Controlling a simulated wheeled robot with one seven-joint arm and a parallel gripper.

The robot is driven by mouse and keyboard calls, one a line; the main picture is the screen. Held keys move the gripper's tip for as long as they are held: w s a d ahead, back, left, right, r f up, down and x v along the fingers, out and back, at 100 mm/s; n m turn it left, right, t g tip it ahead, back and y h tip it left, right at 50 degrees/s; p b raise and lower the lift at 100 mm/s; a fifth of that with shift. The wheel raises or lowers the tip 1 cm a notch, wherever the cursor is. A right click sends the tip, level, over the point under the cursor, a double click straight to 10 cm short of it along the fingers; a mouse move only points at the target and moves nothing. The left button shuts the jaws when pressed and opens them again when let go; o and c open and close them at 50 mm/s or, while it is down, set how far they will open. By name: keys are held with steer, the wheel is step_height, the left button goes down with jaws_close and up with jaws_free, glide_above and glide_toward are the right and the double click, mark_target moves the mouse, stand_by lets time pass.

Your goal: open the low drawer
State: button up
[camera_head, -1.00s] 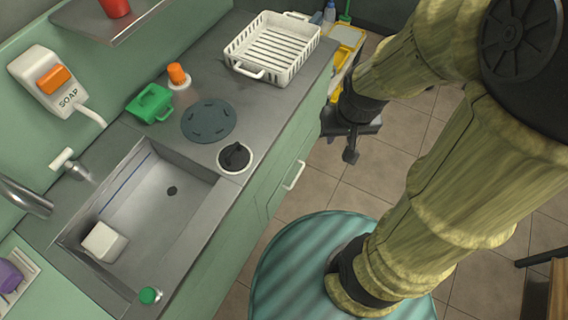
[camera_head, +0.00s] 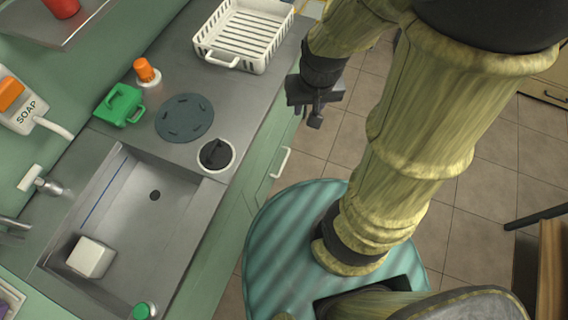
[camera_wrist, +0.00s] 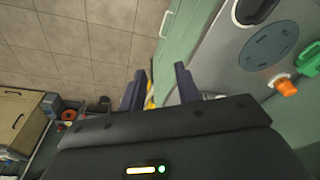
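My gripper (camera_head: 314,112) hangs beside the green counter's front, over the floor. In the wrist view my gripper (camera_wrist: 160,84) shows two dark fingers spread apart with nothing between them, so it is open. A light bar handle (camera_head: 280,163) is on the green cabinet front (camera_head: 252,192), apart from my gripper; the handle also shows in the wrist view (camera_wrist: 166,23). A wooden unit with a dark handle (camera_head: 553,97) is at the right edge; it seems to show at the left in the wrist view (camera_wrist: 22,118). I cannot tell which front is the low drawer.
The counter holds a white dish rack (camera_head: 243,35), a green container (camera_head: 119,104), an orange-capped item (camera_head: 146,70) and a sink (camera_head: 150,200). Tiled floor (camera_head: 485,195) is clear between the counter and the wooden unit. A brown-topped piece (camera_head: 552,262) stands at lower right.

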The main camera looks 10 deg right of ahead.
mark_target(284, 162)
steer(key=w+d+f+m+g+y+b, duration=0.2)
steer(key=f+m+y+b, duration=0.2)
steer(key=f+m+b, duration=1.25)
steer(key=w+d+f+m+g+y+b, duration=0.1)
steer(key=f+m+y+b, duration=0.35)
steer(key=f+b, duration=1.25)
steer(key=w+d+f+m+t+y+b, duration=0.1)
steer(key=f+m+b, duration=0.4)
steer(key=f, duration=0.7)
steer(key=w+d+f+m+t+y+b, duration=0.1)
steer(key=w+d+f+m+t+b, duration=0.3)
steer(key=f+m, duration=0.5)
steer(key=w+d+f+m+t+y+b, duration=0.2)
steer(key=d+f+m+t+b, duration=0.3)
steer(key=f, duration=1)
steer(key=shift+w+m+b, duration=0.4)
steer(key=shift+m+b, duration=0.6)
steer(key=b+x, duration=0.9)
steer(key=x, duration=0.8)
steer(key=shift+w+f, duration=0.1)
